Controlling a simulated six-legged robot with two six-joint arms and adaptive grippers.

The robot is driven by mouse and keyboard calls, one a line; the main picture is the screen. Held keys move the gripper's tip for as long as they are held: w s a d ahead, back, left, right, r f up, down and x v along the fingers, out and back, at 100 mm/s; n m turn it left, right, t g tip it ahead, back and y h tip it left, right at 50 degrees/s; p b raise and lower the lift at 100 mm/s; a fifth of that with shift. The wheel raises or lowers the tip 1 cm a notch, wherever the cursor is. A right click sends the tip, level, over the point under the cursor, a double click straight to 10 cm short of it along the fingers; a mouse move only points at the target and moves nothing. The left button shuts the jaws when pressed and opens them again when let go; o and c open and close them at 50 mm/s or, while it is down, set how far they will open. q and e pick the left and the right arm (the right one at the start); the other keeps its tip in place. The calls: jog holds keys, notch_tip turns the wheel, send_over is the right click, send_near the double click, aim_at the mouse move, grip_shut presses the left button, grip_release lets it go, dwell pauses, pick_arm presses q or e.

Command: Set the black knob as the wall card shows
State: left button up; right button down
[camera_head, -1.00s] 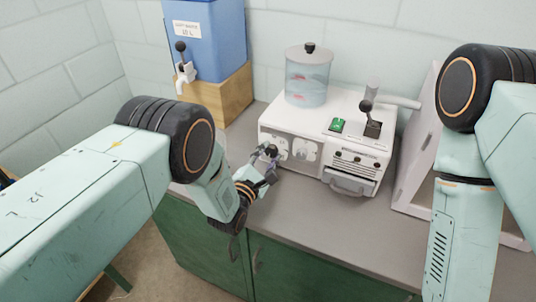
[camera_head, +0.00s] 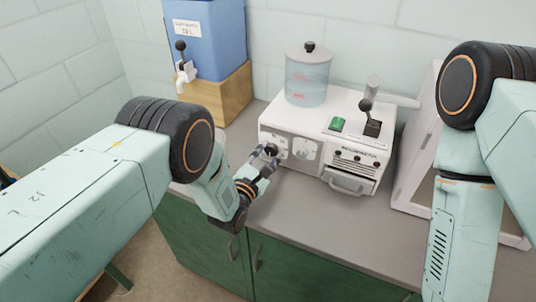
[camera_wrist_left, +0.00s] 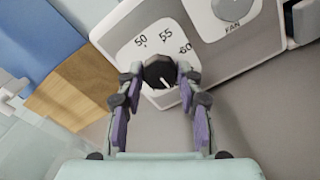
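The black knob (camera_wrist_left: 160,73) sits on a white dial plate (camera_wrist_left: 142,40) marked 50, 55 and 60 in the left wrist view. A white pointer line on the knob points to the lower right in that view. My left gripper (camera_wrist_left: 160,77) has one fingertip on each side of the knob and appears shut on it. In the head view, my left gripper (camera_head: 264,160) is at the front left of the white machine (camera_head: 345,105), partly covering the knob. The wall card is not in view. My right gripper is out of view.
A second dial (camera_head: 306,151) marked FAN in the wrist view is beside the knob. A blue container (camera_head: 208,45) stands on a wooden block (camera_head: 225,97) at left.

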pick_arm(q)
jog(key=o, duration=0.4)
jog(key=shift+s, duration=0.1)
jog(key=shift+o, duration=0.2)
jog(key=v, duration=1.2)
